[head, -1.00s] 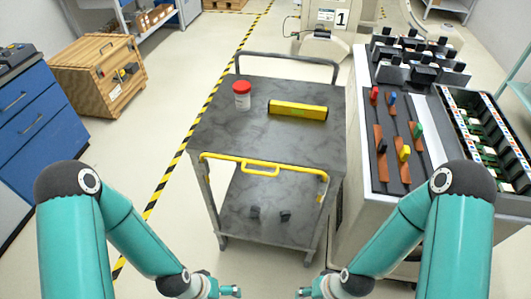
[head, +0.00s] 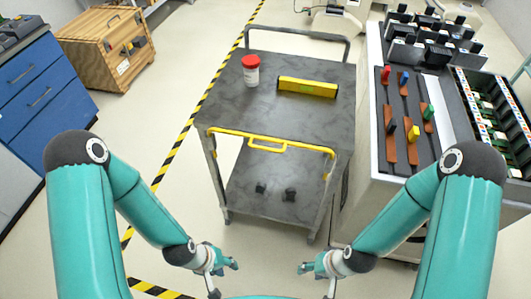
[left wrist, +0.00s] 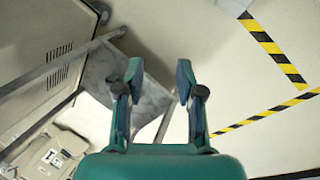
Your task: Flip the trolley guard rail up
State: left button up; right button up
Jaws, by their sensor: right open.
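The grey trolley (head: 225,112) stands ahead of me with an upper and a lower shelf. Its yellow guard rail (head: 267,143) runs along the near edge of the top shelf, with a small handle loop in the middle and ends bent down at the sides. It is below the top surface, not raised above it. My left gripper (head: 228,264) is in front of the trolley, low and apart from it. In the left wrist view its two fingers (left wrist: 157,78) are open with nothing between them. My right gripper (head: 304,268) is open and empty, also short of the trolley.
Two small dark objects (head: 290,194) sit on the lower shelf. A bench with switches (head: 408,130) stands close on the right.

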pick_arm(q)
jog(key=n, duration=0.4)
jog(key=shift+w+a, duration=0.3)
jog(key=shift+w, duration=0.1)
jog(key=c, duration=0.5)
jog(key=n, duration=0.3)
jog(key=shift+w+a+f+t+y, duration=0.1)
jog(key=shift+w+a+t+y, duration=0.15)
jog(key=shift+w+t+y, duration=0.05)
grip_shut()
jog(key=w+a+r+n+t+y+b, duration=0.1)
jog(key=w+r+n+t+y+b, duration=0.15)
jog(key=w+n, duration=0.55)
jog(key=w+a+r+n+t+y+b, duration=0.1)
jog(key=w+a+r+n+t+b, duration=0.25)
jog(key=n, duration=0.85)
jog(key=w+d+r+n+t+h+b, duration=0.1)
jog(key=w+d+r+t+b, duration=0.1)
jog(key=d+r, duration=0.4)
jog(key=w+d+r+n+t+h+b, duration=0.1)
jog(key=w+d+r+t+b, duration=0.1)
jog(key=d+r+b, duration=0.2)
jog(key=d+r, duration=0.3)
jog(key=shift+d+r, duration=0.2)
jog(key=shift+r, duration=0.05)
jog(key=shift+w, duration=0.1)
